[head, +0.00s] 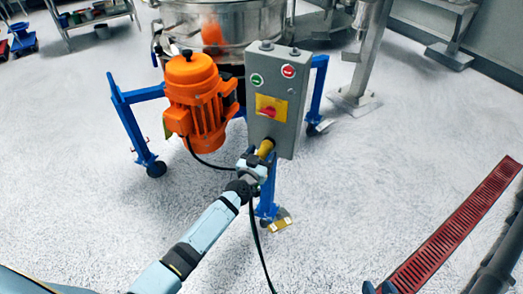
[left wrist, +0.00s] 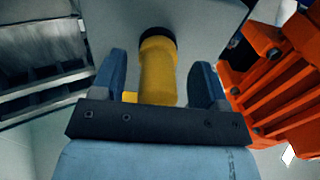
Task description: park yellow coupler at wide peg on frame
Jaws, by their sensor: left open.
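The yellow coupler (head: 266,148) points out from the lower front of the grey control box (head: 278,95), with a black ring at its box end. My left gripper (head: 253,166) is at the coupler. In the left wrist view the yellow coupler (left wrist: 158,75) lies between the two spread blue fingers (left wrist: 160,88), with gaps on both sides. A black cable hangs down below the gripper. The blue frame (head: 132,120) stands behind the box and motor; I cannot make out the wide peg. Blue tips at the bottom edge may be my right gripper (head: 379,287); its jaws are unclear.
An orange motor (head: 197,100) is left of the box and close to the left gripper's side in the wrist view. A steel vessel (head: 220,25) stands behind. A steel post (head: 365,60) and a red floor grate (head: 455,225) are on the right. Open floor lies around the frame.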

